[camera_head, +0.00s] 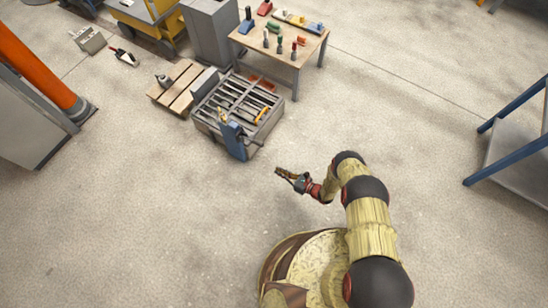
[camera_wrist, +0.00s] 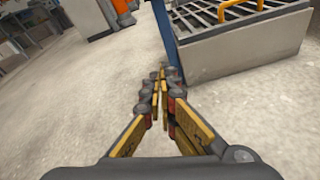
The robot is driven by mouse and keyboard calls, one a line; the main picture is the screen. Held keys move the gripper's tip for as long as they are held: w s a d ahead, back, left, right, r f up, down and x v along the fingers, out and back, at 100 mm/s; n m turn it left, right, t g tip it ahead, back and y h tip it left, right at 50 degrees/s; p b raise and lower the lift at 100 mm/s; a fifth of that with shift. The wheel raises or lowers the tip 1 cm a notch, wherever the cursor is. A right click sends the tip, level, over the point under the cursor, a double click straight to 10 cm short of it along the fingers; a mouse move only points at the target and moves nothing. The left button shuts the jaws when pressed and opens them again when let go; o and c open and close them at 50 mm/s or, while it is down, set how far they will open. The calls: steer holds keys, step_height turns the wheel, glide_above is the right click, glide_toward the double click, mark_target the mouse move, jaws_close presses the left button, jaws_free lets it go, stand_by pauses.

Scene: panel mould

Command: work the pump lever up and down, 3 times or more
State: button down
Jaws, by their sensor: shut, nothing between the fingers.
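A grey panel mould (camera_head: 212,124) with a slatted top stands on the floor, left of my gripper. A blue upright unit (camera_head: 234,142) is fixed at its near corner; it looks like the pump, and its lever I cannot make out clearly. The blue unit also shows in the wrist view (camera_wrist: 166,38), just beyond my fingertips. My gripper (camera_head: 280,172) is shut and empty, pointing left over bare floor, apart from the blue unit. In the wrist view the fingers (camera_wrist: 161,76) meet at their tips. A yellow handle (camera_head: 263,114) stands on the mould's top.
A wooden table (camera_head: 285,63) with several coloured tools stands behind the mould. A wooden pallet (camera_head: 170,93) lies to its left. An orange column (camera_head: 45,68) is far left and a blue-framed rack (camera_head: 510,150) far right. The floor between me and the mould is clear.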

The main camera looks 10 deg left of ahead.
mark_target(253, 141)
steer(key=w+a+r+t+y+b, duration=0.1)
steer(key=w+a+r+y+b, duration=0.1)
steer(key=w+a+r, duration=0.4)
steer(key=shift+w+a+r+n+b, duration=0.25)
steer(key=shift+a+r+b, duration=0.3)
steer(key=shift+a+r, duration=1.1)
steer(key=shift+a+f, duration=0.25)
steer(key=shift+f, duration=0.05)
steer(key=shift+s+r, duration=0.1)
